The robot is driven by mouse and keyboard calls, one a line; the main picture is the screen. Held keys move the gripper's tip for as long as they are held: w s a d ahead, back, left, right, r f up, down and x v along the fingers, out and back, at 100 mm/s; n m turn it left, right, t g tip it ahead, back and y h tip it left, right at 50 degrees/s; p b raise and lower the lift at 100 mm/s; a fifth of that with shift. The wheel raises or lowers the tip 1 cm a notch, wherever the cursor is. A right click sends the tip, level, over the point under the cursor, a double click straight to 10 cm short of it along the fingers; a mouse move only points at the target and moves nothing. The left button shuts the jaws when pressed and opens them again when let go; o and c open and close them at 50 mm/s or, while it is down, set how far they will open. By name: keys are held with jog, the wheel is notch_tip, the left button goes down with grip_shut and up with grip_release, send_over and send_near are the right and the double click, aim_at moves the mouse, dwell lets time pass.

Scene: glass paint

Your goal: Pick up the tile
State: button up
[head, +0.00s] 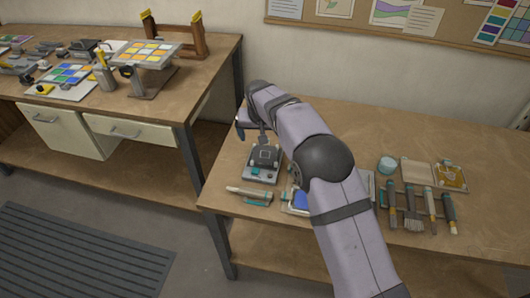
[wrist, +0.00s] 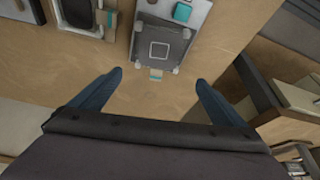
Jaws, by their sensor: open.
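My gripper (wrist: 160,78) is open, with its two blue-grey fingers apart and nothing between them. In the head view it is partly hidden by my own arm, at the table's left side. A dark grey fixture (wrist: 146,43) lies just ahead of the fingertips, with small pale corner posts. A small square tile-like piece (wrist: 159,50) with a pale outline sits in its middle. A teal square (wrist: 182,11) lies on the fixture's far part. The fixture also shows in the head view (head: 262,165). I cannot tell for certain which piece is the tile.
A tray with a blue piece (head: 300,200) is partly behind my arm. A pale tool (head: 248,193) lies at the front left. Brushes (head: 412,215), a teal jar (head: 387,165) and an amber dish (head: 451,175) stand right. Another workbench (head: 130,100) stands left, across a gap.

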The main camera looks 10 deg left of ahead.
aim_at(265, 148)
jog(key=shift+d+p+x, duration=0.15)
jog(key=shift+p+x, duration=0.55)
jog(key=shift+x, duration=0.5)
jog(key=shift+d+p+x, duration=0.1)
jog(key=shift+p+x, duration=0.55)
jog(key=shift+x, duration=1.5)
jog(key=shift+w, duration=0.2)
jog(key=c, duration=1.3)
jog(key=shift+r, duration=0.15)
